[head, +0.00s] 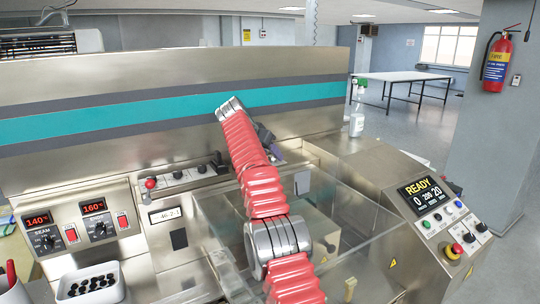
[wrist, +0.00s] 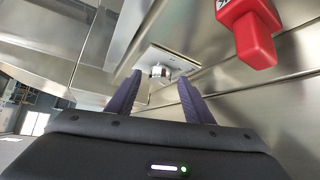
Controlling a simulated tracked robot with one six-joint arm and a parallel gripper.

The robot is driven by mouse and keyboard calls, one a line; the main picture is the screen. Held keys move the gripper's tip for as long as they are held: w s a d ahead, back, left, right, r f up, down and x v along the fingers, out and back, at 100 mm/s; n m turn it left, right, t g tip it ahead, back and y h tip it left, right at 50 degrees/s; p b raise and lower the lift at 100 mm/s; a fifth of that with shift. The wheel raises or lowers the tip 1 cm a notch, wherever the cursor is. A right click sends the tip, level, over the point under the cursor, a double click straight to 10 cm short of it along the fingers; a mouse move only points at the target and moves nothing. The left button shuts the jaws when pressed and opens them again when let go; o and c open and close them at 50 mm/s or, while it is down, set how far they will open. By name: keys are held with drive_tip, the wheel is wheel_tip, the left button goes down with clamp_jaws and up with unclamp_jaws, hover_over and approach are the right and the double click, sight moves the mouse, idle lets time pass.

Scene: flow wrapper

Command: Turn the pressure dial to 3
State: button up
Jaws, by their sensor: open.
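A round metal knob (wrist: 159,71) on a pale plate (wrist: 174,60) shows in the wrist view, beyond and between my fingertips. It may be the pressure dial; its scale and setting are too small to read. My gripper (wrist: 160,77) is open with its two dark purple fingers apart and nothing between them. The knob appears a little beyond the fingertips, with no contact visible. In the head view my gripper (head: 265,134) is mostly hidden behind my red-sleeved arm, near the steel panel. I cannot make out the knob there.
Two black dials (head: 47,241) (head: 100,228) sit under red displays at the left. A red-knobbed lever (head: 150,184) stands nearby. A clear guard (head: 345,245) lies below my arm. A red block (wrist: 247,35) is close at the upper right of the wrist view.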

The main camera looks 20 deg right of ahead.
drive_tip(key=v, duration=1.3)
drive_tip(key=shift+s+f, duration=0.1)
